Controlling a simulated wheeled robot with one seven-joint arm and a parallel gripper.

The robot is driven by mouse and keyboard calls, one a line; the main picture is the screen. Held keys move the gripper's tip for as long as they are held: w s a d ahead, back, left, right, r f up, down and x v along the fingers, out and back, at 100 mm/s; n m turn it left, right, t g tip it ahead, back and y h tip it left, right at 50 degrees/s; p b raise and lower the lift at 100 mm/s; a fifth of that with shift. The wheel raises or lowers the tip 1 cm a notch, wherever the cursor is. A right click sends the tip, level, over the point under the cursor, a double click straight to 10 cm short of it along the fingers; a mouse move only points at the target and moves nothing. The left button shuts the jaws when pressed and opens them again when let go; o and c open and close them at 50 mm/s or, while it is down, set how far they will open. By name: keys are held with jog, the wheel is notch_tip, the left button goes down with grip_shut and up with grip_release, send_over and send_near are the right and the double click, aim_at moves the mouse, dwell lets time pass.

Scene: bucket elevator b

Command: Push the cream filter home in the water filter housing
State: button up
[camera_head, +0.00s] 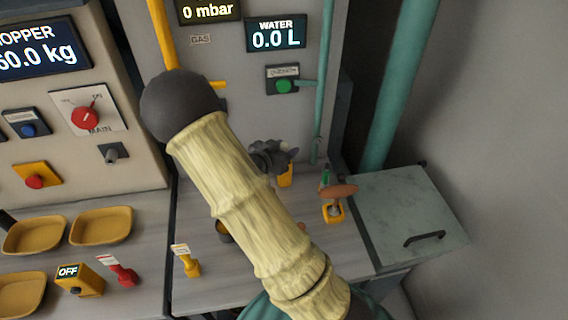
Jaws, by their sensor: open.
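My gripper (272,156) seems to be the dark grey jointed shape just right of my arm, near the back of the worktop. It is partly hidden behind the arm. I take it as open, and I see nothing held in it. A small yellow part (286,176) shows just below it; I cannot tell whether they touch. I cannot make out the cream filter or the water filter housing. My thick arm hides the middle of the worktop.
A yellow fitting (333,212) with a brown oval top stands on the right of the worktop. A yellow lever (188,261) and a red lever (122,271) stand at the left. A grey lidded box (405,215) is at right. A teal pipe (397,85) rises behind.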

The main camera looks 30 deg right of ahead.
grip_shut()
jog(key=shift+r, duration=0.1)
notch_tip(320, 180, up, 18)
jog(key=p, duration=0.1)
jog(key=shift+p, duration=0.35)
dwell(0.6)
